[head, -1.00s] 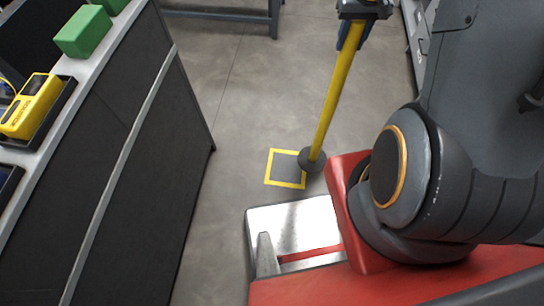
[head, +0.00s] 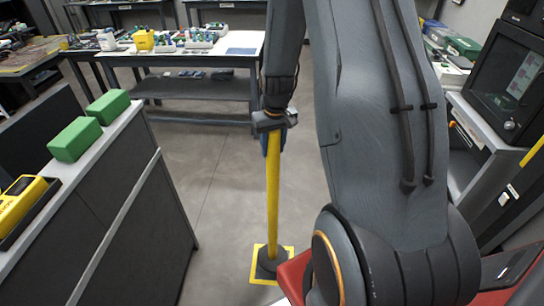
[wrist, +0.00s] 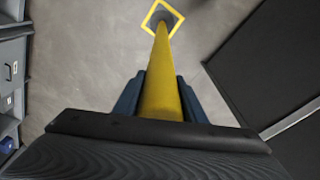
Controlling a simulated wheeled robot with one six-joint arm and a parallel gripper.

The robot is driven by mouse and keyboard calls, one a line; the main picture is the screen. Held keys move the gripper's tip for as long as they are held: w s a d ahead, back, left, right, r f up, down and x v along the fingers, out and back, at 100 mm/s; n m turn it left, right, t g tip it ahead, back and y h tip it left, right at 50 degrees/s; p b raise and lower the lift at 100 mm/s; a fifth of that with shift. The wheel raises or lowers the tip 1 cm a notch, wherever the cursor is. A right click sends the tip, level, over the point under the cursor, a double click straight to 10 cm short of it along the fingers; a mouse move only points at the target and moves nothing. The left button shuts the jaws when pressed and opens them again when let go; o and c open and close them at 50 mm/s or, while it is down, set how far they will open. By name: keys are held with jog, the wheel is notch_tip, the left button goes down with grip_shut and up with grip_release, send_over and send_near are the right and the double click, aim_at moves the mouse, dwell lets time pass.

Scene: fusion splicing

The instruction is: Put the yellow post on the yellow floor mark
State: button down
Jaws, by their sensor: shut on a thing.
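The yellow post (head: 273,190) stands roughly upright with its dark round base (head: 271,264) inside the yellow floor mark (head: 254,266) in the head view. My gripper (head: 273,135) is shut on the upper part of the post, its blue fingers on either side. In the wrist view the post (wrist: 162,80) runs away from between the blue fingers toward its base, which appears within the yellow square outline (wrist: 148,14). I cannot tell whether the base touches the floor or hovers just above it.
A dark cabinet (head: 130,200) with green boxes (head: 75,139) and a yellow device (head: 22,205) on top stands at the left. A workbench (head: 190,95) is at the back. Equipment with a dark screen (head: 515,85) stands at the right. Grey floor (head: 205,185) between is clear.

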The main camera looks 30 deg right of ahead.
aim_at(274, 140)
jog(key=shift+w+f+p, duration=0.1)
jog(key=shift+f+p, duration=1)
jog(key=shift+f, duration=2.95)
jog(key=c, duration=1.1)
grip_release()
jog(key=shift+f, duration=0.1)
jog(key=r+b, duration=0.1)
jog(key=r, duration=0.3)
jog(key=s+r+b, duration=0.1)
jog(key=r, duration=0.3)
jog(key=r+b, duration=0.1)
jog(key=r, duration=0.3)
jog(key=shift+s+a+b, duration=0.15)
jog(key=shift+s+b, duration=0.15)
jog(key=shift+n, duration=0.8)
jog(key=shift+s+a+r+b, duration=0.35)
jog(key=shift+s+a+r, duration=0.7)
jog(key=shift+s+a, duration=1.4)
jog(key=shift+s+a+r+b, duration=0.3)
jog(key=shift+s+a+r, duration=0.75)
jog(key=shift+s+a, duration=1.4)
jog(key=shift+s+a+r+b, duration=0.35)
jog(key=shift+s+a+r, duration=0.7)
jog(key=shift+s+a, duration=1.35)
